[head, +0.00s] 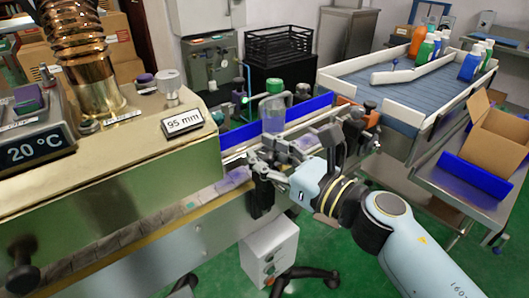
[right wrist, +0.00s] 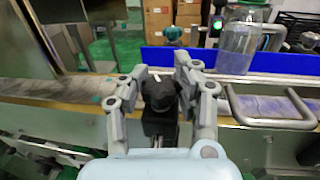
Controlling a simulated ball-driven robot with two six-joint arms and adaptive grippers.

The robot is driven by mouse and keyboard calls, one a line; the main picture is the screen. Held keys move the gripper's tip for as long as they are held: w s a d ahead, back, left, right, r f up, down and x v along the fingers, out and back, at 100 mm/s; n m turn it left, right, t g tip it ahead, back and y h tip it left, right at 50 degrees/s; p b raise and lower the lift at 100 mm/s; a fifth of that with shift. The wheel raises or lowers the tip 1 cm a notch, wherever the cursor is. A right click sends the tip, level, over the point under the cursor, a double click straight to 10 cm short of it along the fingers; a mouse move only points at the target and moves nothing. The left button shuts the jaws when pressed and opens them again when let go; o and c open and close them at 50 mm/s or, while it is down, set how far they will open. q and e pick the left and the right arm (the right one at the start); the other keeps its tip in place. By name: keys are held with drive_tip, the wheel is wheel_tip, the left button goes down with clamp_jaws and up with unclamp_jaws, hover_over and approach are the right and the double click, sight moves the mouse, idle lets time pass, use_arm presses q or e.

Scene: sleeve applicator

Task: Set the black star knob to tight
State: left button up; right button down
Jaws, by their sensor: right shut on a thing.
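The black star knob (right wrist: 159,93) is in the middle of the right wrist view, on top of a dark post, with a pale mark on its upper face. My right gripper (right wrist: 163,78) has its two grey fingers on either side of the knob and is shut on it. In the head view my right gripper (head: 264,163) is at the front edge of the conveyor, above a black bracket (head: 262,192). The knob is hard to make out there, among the fingers. No scale or tight marking is readable. My left gripper is not in view.
A clear bottle with a green cap (head: 273,112) stands on the line behind the gripper, near the blue rail (head: 235,158). A metal handle (right wrist: 268,122) is to the right in the wrist view. The brass machine housing (head: 110,165) with a "95 mm" sign (head: 183,122) is at left.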

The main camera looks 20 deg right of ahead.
drive_tip(key=shift+s+f+m+t+h, duration=0.15)
drive_tip(key=shift+f+m+t+h, duration=0.2)
drive_tip(key=shift+m+h, duration=0.5)
idle(3.4)
drive_tip(key=c, duration=1.3)
unclamp_jaws()
drive_tip(key=shift+r, duration=0.1)
drive_tip(key=o, duration=0.4)
drive_tip(key=shift+r, duration=0.15)
drive_tip(key=v, duration=1.2)
drive_tip(key=shift+a, duration=0.1)
